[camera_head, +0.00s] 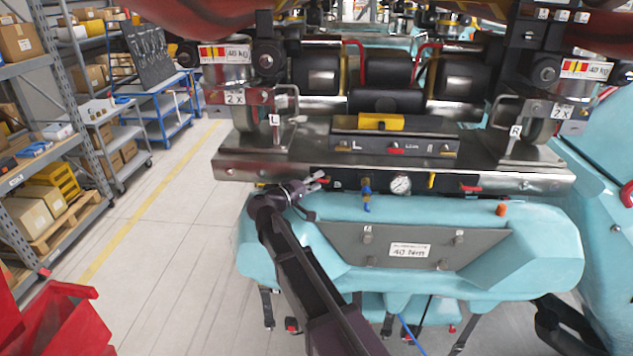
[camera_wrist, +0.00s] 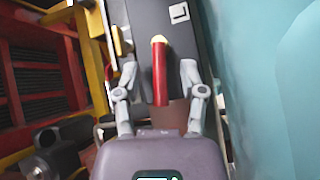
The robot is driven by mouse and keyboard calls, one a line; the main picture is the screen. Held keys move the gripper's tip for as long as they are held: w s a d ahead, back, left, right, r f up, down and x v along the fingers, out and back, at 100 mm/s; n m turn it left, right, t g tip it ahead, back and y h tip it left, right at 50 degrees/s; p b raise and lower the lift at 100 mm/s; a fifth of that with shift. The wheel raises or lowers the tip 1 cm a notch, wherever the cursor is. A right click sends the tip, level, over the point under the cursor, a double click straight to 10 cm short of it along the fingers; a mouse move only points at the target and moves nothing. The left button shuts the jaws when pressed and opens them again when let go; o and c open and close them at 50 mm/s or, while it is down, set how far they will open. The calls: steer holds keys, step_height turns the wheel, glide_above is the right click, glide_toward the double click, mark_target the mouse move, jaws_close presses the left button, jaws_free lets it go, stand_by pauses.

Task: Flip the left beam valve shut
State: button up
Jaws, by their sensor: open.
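The left beam valve shows in the wrist view as a red lever (camera_wrist: 160,78) with a brass-yellow end, beside a plate marked L (camera_wrist: 179,13). My gripper (camera_wrist: 159,72) is open, with one finger on each side of the lever and gaps between. In the head view my gripper (camera_head: 317,181) is at the left part of the steel beam's (camera_head: 225,165) front face, low under the L post. There the gripper largely covers the left valve. Whether the fingers reach deep enough around the lever I cannot tell.
A pressure gauge (camera_head: 401,185), a blue fitting (camera_head: 366,194), a yellow lever (camera_head: 432,180) and a red lever (camera_head: 470,188) sit right of my gripper. The teal body (camera_head: 540,255) with a 40 Nm plate (camera_head: 409,250) lies below.

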steer(key=shift+w+d, duration=0.1)
jaws_close()
steer(key=shift+r+p, duration=0.15)
steer(key=shift+p, duration=0.15)
steer(key=shift+d+r+m+g+y+p, duration=0.1)
steer(key=shift+r+m+g+y+p, duration=0.4)
steer(key=shift+p, duration=0.55)
steer(key=p, duration=0.1)
steer(key=m+y+p, duration=0.1)
steer(key=shift+d+r+m+g+p, duration=0.1)
steer(key=shift+d+m+g+p, duration=0.05)
steer(key=shift+m+g+p, duration=0.2)
steer(key=shift+p, duration=0.35)
